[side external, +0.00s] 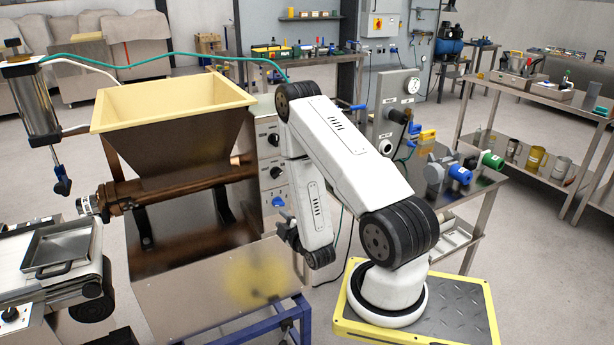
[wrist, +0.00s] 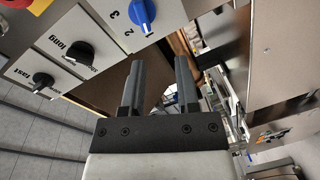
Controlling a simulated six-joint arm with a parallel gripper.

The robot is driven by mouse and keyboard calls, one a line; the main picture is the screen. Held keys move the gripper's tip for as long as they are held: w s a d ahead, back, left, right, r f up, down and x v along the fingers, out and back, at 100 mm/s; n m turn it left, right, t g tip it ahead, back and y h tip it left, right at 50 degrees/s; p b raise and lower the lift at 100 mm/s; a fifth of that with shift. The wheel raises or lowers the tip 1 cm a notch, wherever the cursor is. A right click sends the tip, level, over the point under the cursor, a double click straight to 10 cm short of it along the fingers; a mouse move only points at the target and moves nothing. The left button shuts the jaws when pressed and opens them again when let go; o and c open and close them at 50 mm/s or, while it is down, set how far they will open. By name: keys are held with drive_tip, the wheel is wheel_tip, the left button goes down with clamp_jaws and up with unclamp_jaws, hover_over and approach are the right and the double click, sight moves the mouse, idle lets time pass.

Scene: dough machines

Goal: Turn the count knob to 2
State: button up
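The count knob (wrist: 141,14) is a blue dial at the top of the wrist view, partly cut by the frame edge. The figures 2 and 3 are printed to its left. A pale mark shows at its lower edge, but I cannot surely tell which figure it points to. The knob also shows in the side external view (side external: 278,202), low on the machine's panel. My gripper (wrist: 159,64) is open and empty, its two dark fingers apart. In the wrist view the fingertips lie below the knob and do not touch it.
Two black knobs (wrist: 79,53) (wrist: 42,81) are on the same panel, labelled "long" and "fast". A red button on yellow (wrist: 22,4) is in the wrist view's corner.

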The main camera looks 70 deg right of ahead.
sight(280, 206)
drive_tip(key=shift+s+d+h, duration=0.15)
drive_tip(key=shift+s+h, duration=0.25)
drive_tip(key=shift+s, duration=0.3)
drive_tip(key=shift+s+d+h, duration=0.15)
drive_tip(key=shift+s+h, duration=0.25)
drive_tip(key=shift+s, duration=0.25)
drive_tip(key=shift+w+d, duration=0.15)
drive_tip(key=shift+w, duration=0.05)
drive_tip(key=shift+x, duration=3.1)
clamp_jaws()
drive_tip(key=shift+m, duration=1.8)
drive_tip(key=m, duration=0.3)
unclamp_jaws()
drive_tip(key=shift+m, duration=0.3)
